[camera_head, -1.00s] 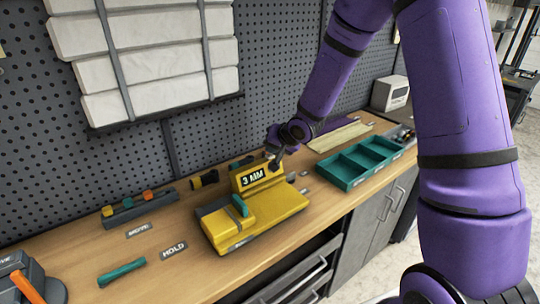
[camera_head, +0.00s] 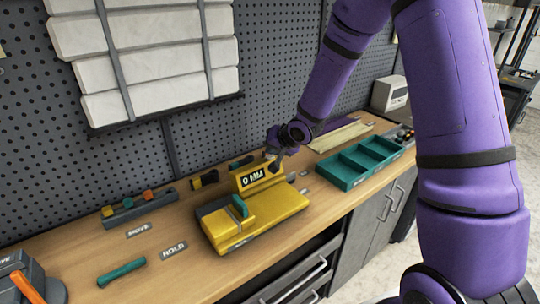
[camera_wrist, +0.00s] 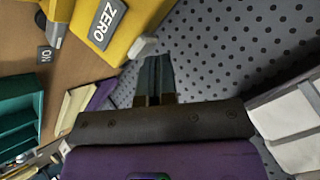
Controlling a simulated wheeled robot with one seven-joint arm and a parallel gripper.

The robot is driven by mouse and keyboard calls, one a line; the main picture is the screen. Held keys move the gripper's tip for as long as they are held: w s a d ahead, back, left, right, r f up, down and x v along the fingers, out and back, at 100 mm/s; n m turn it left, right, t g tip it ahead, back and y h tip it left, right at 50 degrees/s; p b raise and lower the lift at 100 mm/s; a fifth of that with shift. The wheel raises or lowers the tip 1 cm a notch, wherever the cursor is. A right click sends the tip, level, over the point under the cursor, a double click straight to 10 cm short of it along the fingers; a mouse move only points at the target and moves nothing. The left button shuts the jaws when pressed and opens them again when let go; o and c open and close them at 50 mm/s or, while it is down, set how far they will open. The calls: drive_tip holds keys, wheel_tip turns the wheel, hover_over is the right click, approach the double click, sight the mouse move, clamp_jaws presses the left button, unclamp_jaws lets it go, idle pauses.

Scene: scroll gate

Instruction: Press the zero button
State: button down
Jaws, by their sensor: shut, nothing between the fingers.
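The yellow device (camera_head: 262,218) stands on the workbench, with a raised display (camera_head: 252,178) that reads "0 MM" and a green-topped slider (camera_head: 240,206). In the wrist view its yellow body carries a "ZERO" label (camera_wrist: 107,22), and a small pale button (camera_wrist: 142,46) sticks out of the side near that label. My gripper (camera_wrist: 154,60) is shut and empty, its fingertips very close to the button. I cannot tell whether they touch it. In the head view my gripper (camera_head: 272,158) is at the display's upper right, and the button is hidden or too small to tell.
A teal divided tray (camera_head: 368,161) lies to the right of the device. A "HOLD" label (camera_head: 174,249), a teal bar (camera_head: 122,271) and a grey rack (camera_head: 140,208) lie to the left. A pegboard wall (camera_head: 270,70) rises behind the bench.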

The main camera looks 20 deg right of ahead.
drive_tip(key=shift+r, duration=0.9)
drive_tip(key=shift+r, duration=0.1)
drive_tip(key=shift+r, duration=2.4)
